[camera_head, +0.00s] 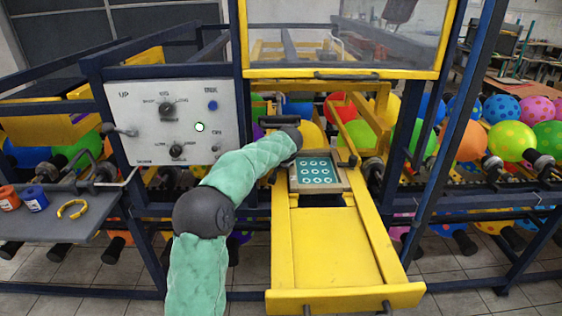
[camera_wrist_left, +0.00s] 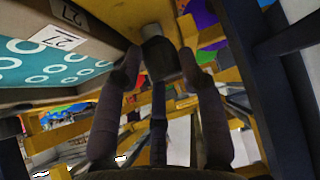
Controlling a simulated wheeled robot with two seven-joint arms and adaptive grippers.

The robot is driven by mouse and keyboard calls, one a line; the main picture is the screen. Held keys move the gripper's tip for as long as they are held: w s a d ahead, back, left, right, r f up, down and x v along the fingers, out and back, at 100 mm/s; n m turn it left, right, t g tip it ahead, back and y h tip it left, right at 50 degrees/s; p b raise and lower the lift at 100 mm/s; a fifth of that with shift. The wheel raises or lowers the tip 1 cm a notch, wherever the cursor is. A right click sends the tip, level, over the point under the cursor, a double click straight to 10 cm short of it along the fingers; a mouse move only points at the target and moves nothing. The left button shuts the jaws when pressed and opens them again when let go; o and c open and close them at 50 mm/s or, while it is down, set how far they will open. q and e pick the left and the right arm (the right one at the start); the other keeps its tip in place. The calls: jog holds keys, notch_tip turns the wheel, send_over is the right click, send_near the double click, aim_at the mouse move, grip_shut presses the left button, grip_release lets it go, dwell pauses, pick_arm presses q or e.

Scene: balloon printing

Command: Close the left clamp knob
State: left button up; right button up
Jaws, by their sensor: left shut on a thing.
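The printing plate (camera_head: 316,173), teal with white rings, sits in a frame at the head of the yellow slide. In the left wrist view the plate (camera_wrist_left: 45,68) is at upper left. The left clamp knob (camera_wrist_left: 161,60) is a dark grey block beside it, between the two fingers of my left gripper (camera_wrist_left: 160,64). The gripper is shut on it. In the head view my green-sleeved left arm reaches to the plate's left side; its dark wrist hides the knob there. A dark right clamp knob (camera_head: 353,160) is at the plate's right. My right gripper is not in view.
A yellow slide table (camera_head: 330,245) extends forward below the plate. A control panel (camera_head: 170,125) stands at left, with a blue frame post (camera_head: 247,130) close to my arm. Balloons line both sides.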

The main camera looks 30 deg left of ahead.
pick_arm(q)
jog(key=shift+s+a+r+m+t+h+p, duration=0.2)
jog(key=shift+a+r+m+t+h+p, duration=0.25)
jog(key=shift+m, duration=0.25)
jog(key=m+h+p, duration=0.1)
jog(key=p, duration=0.1)
jog(key=shift+r+m+p, duration=0.15)
jog(key=shift+m+p, duration=0.15)
jog(key=shift+a+m+t+h+p, duration=0.1)
jog(key=shift+m+t+h+p, duration=0.2)
jog(key=shift+t+p, duration=0.1)
jog(key=shift+w, duration=0.1)
jog(key=o, duration=1)
jog(key=shift+c, duration=0.2)
jog(key=shift+o, duration=0.3)
jog(key=shift+s, duration=0.2)
jog(key=shift+f, duration=0.3)
jog(key=v, duration=1.2)
